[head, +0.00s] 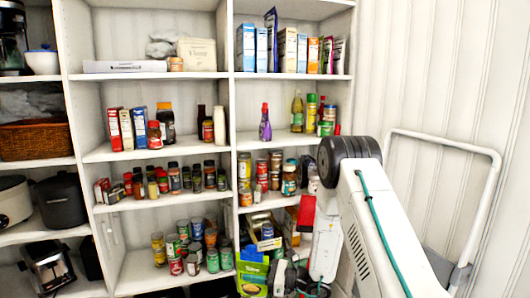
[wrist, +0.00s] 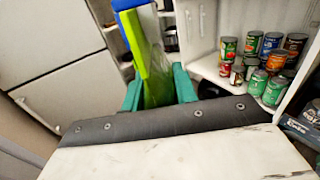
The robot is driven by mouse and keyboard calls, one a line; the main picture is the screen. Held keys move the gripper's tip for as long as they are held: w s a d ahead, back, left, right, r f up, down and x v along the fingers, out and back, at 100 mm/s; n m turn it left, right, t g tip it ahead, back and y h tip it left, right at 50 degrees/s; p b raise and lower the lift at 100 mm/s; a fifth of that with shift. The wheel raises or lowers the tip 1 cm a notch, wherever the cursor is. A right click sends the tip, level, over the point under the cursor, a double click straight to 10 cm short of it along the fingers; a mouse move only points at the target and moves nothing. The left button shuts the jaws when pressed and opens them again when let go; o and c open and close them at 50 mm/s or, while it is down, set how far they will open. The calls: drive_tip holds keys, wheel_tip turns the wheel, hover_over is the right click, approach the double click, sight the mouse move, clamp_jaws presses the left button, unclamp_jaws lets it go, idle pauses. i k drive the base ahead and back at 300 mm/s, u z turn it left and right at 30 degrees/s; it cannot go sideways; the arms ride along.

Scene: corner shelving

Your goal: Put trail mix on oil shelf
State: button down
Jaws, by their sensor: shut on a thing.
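The trail mix looks to be the green and blue bag (wrist: 155,72), seen nearly edge-on in the wrist view. My gripper (wrist: 160,90) is shut on it, with a teal finger on each side. In the head view the green bag (head: 252,277) shows low at the bottom centre, in front of the lower right shelves, and my arm partly hides the area beside it. The oil shelf appears to be the right-hand shelf (head: 284,139) with a yellowish oil bottle (head: 297,111), a purple bottle (head: 265,122) and several jars.
Boxes (head: 290,50) stand on the shelf above. Jars and cans (head: 262,172) crowd the shelf below. Cans (head: 186,248) fill the lower left shelf and show in the wrist view (wrist: 262,60). The oil shelf has bare room left of and around the purple bottle. A white-framed cart (head: 450,145) stands right.

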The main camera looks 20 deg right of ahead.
sight(293, 138)
drive_tip(key=i, duration=1)
